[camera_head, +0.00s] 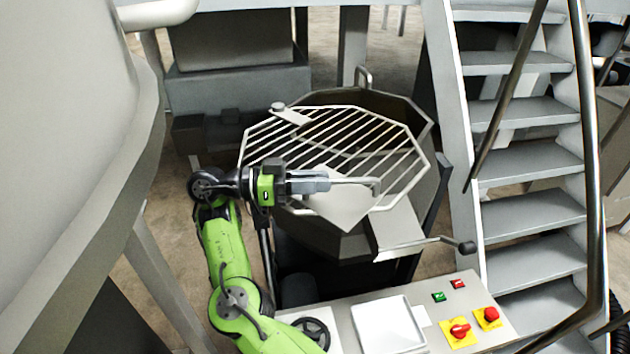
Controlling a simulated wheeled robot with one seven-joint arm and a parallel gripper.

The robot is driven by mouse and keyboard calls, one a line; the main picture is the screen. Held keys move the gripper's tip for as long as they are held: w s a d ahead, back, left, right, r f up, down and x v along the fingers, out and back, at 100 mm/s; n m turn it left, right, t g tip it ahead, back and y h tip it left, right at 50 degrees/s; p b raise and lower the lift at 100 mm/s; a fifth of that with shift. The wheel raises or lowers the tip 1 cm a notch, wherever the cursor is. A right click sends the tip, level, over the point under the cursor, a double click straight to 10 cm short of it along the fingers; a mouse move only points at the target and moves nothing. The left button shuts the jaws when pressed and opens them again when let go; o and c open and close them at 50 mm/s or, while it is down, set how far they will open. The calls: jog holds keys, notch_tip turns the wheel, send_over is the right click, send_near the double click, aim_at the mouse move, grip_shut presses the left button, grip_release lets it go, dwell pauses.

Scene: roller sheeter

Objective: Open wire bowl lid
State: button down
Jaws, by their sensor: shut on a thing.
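The wire bowl lid (408,140) is a pale many-sided frame with parallel bars, lying across the mouth of a dark many-sided bowl (428,196). A bent rod handle (362,181) stands at its near side, above a light flat plate (345,210). My gripper (322,183) comes in from the left and is shut on the left part of this handle. The fingers hide the grasped part. The bowl's back rim shows beyond the lid; I cannot tell whether the lid is slightly raised.
A control panel (345,318) with buttons and red knobs (460,330) stands in front of the bowl. A lever with a dark knob (466,247) sticks out at the bowl's right front. Metal stairs (530,212) are close on the right; a large grey machine body (60,130) fills the left.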

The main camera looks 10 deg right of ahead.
jog(key=c, duration=1.4)
grip_release()
jog(key=shift+r, duration=0.35)
jog(key=shift+o, duration=1.4)
jog(key=shift+w+f, duration=0.1)
jog(key=shift+f, duration=0.05)
notch_tip(320, 180, up, 10)
